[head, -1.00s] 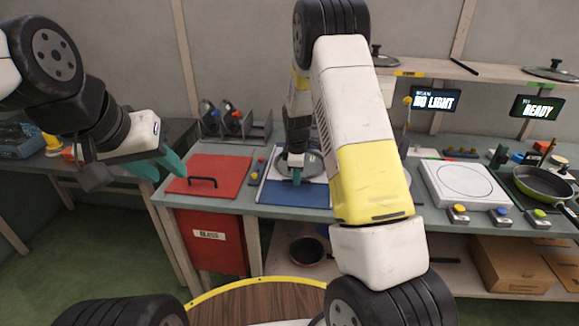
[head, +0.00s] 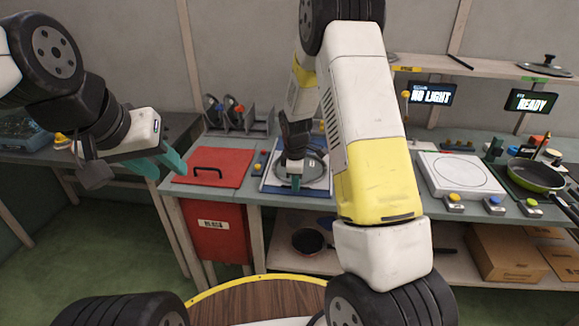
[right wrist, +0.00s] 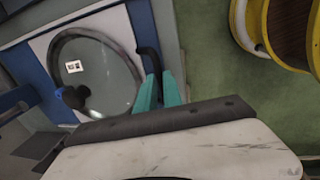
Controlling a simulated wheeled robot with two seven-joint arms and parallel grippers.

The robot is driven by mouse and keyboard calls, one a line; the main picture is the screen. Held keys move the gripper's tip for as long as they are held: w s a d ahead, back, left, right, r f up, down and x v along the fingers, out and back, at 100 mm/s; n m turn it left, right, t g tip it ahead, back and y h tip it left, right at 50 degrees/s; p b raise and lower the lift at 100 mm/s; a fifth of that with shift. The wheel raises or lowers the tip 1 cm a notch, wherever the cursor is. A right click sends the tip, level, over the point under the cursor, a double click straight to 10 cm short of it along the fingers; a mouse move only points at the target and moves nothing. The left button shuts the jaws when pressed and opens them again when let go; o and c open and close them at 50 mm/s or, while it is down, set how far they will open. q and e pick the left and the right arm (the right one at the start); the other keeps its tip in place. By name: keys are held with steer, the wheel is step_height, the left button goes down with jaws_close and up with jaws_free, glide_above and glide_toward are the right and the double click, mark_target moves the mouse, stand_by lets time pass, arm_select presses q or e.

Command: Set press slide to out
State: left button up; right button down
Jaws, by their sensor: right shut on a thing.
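The press slide (head: 325,185) is a white plate with a round grey glass-like disc on it, set on a blue base on the counter. In the right wrist view the slide (right wrist: 45,48) shows with the disc and a black curved handle (right wrist: 147,55) at its edge. My right gripper (head: 294,183) is at the slide's front edge. In the right wrist view its teal fingers (right wrist: 160,92) are shut on the handle. My left gripper (head: 163,163) is open and empty, left of the red panel; its fingers stand apart.
A red panel (head: 225,163) with a black handle lies left of the slide. To the right are a white plate unit (head: 460,175), coloured buttons and a green pan (head: 535,176). Screens read "NO LIGHT" and "READY". A dark pan (head: 307,241) sits on the shelf below.

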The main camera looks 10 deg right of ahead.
steer(key=shift+s+a, duration=0.25)
steer(key=shift+s, duration=0.45)
steer(key=c, duration=1.5)
jaws_free()
steer(key=shift+s, duration=0.1)
steer(key=shift+r, duration=0.2)
steer(key=r, duration=0.5)
steer(key=s+r, duration=0.1)
steer(key=r, duration=0.1)
steer(key=shift+s+a+r, duration=0.1)
steer(key=shift+a+r, duration=0.05)
steer(key=shift+a, duration=0.05)
